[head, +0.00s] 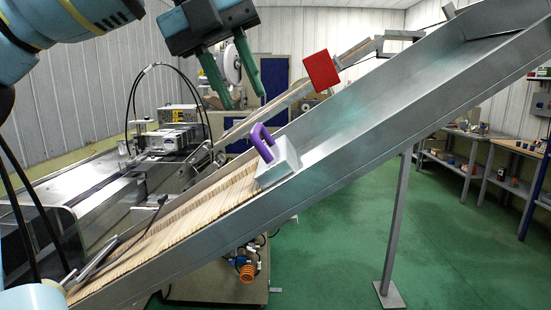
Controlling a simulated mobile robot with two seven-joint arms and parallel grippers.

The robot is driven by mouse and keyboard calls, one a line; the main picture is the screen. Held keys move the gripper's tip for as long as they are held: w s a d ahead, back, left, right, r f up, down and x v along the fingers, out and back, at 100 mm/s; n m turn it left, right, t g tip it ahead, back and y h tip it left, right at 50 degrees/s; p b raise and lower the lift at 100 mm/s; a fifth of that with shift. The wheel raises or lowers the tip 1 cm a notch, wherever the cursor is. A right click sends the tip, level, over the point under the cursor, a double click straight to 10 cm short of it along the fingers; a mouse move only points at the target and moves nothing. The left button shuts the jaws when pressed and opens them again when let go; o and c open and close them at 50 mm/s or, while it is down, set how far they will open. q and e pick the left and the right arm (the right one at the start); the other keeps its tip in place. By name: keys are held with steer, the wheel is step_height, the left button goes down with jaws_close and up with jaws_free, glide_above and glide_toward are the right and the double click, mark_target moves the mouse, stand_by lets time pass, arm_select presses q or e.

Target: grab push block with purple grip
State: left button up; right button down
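The push block (283,164) is a light grey block with a curved purple grip (261,139) on its upper left side. It rests in the sloping metal chute (385,125), against the upper end of a row of wooden sticks (190,215). My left gripper (237,78) hangs above and to the left of the push block, apart from it. Its two green fingers point down and are spread, with nothing visible between them. My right gripper is not in view.
A red block (321,70) sits on a narrower sloping rail behind the chute. A wrapping machine (168,140) stands at the left. Shelves with small items (470,150) line the right wall. The chute's upper part is bare.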

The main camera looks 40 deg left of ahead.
mark_target(255, 127)
arm_select(q)
steer(key=shift+a+x, duration=0.15)
steer(key=shift+x, duration=1.55)
steer(key=shift+a+x, duration=0.15)
steer(key=shift+x, duration=1.6)
steer(key=shift+w, duration=0.15)
jaws_close()
